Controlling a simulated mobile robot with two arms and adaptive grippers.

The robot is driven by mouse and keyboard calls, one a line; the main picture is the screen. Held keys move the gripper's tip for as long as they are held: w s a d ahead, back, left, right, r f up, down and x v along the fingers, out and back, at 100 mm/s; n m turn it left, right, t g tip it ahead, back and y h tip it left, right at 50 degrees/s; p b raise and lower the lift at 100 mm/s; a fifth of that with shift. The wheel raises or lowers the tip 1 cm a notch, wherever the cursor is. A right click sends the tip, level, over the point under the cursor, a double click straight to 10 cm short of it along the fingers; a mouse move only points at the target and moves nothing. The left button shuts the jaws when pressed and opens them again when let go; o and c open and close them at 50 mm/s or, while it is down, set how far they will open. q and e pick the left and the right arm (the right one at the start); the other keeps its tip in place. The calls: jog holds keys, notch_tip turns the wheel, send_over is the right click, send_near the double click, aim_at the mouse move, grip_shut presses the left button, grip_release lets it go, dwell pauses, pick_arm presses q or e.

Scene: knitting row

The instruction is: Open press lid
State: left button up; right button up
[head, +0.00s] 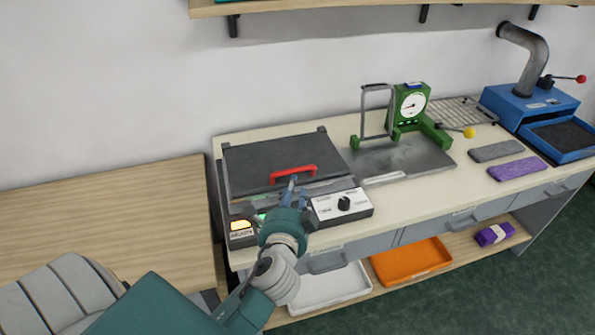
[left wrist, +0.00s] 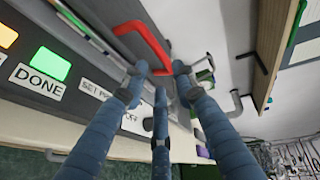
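The press (head: 226,190) stands at the left end of the cream bench, its dark flat lid (head: 262,160) lying down over it. A red handle (head: 293,171) is on the lid's front edge and also shows in the left wrist view (left wrist: 146,42). My left gripper (head: 292,186) is just in front of the handle. In the left wrist view its fingers (left wrist: 160,78) are spread, with one end of the handle reaching between the tips; contact is not clear. A green light (left wrist: 52,64) marked DONE is lit on the press front. My right gripper is out of view.
A control box with a black knob (head: 344,203) sits right of my gripper. A green gauge stand (head: 411,103), grey and purple pads (head: 518,169) and a blue machine (head: 530,108) stand farther right. A shelf (head: 330,5) hangs above. The wooden table (head: 110,220) at left is bare.

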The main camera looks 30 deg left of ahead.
pick_arm(q)
jog(key=p+x, duration=0.2)
jog(key=x, duration=0.8)
grip_shut()
